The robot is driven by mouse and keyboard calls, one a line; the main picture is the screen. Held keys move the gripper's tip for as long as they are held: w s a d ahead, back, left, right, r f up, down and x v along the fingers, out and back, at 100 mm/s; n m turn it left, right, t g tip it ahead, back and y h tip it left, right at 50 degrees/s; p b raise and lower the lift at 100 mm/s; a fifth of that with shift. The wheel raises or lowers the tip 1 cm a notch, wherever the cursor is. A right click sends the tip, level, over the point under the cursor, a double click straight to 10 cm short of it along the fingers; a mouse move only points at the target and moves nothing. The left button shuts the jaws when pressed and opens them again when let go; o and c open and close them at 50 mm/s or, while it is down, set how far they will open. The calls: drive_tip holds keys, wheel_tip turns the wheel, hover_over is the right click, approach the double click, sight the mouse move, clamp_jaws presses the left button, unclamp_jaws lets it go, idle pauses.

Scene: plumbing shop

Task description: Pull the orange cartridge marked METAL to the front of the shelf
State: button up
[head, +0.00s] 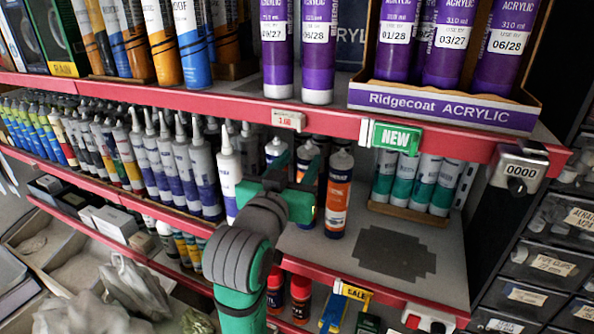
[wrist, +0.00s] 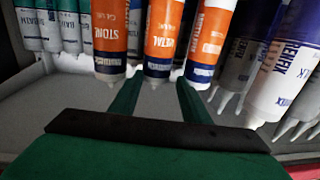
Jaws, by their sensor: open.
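Three orange, white and navy cartridges stand in a row on the middle shelf. The wrist view shows them upside down. The one marked METAL (wrist: 163,35) is in the middle, and in the head view (head: 306,164) it is partly hidden behind my gripper. STONE (wrist: 111,35) is on its left in the wrist view and on its right in the head view (head: 338,195). The third (wrist: 209,40) has unreadable lettering. My green gripper (head: 300,178) is open in front of METAL. Its fingers (wrist: 160,88) point toward it, one to each side; I cannot tell whether they touch it.
Teal cartridges (head: 418,184) stand back on the right, and white-and-purple tubes (head: 200,172) crowd the left. The shelf above, with its red edge (head: 330,118), is close over my gripper. A dark patch (head: 397,255) marks the bare shelf at right.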

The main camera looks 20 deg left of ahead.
sight(315, 148)
drive_tip(key=w, duration=0.7)
drive_tip(key=shift+d, duration=0.2)
drive_tip(key=shift+w+d, duration=0.3)
drive_tip(key=shift+w, duration=0.15)
drive_tip(key=shift+s+a, duration=0.15)
drive_tip(key=shift+a, duration=0.45)
drive_tip(key=shift+d, duration=0.15)
drive_tip(key=c, duration=1)
drive_tip(key=shift+d, duration=0.15)
drive_tip(key=shift+c, duration=0.4)
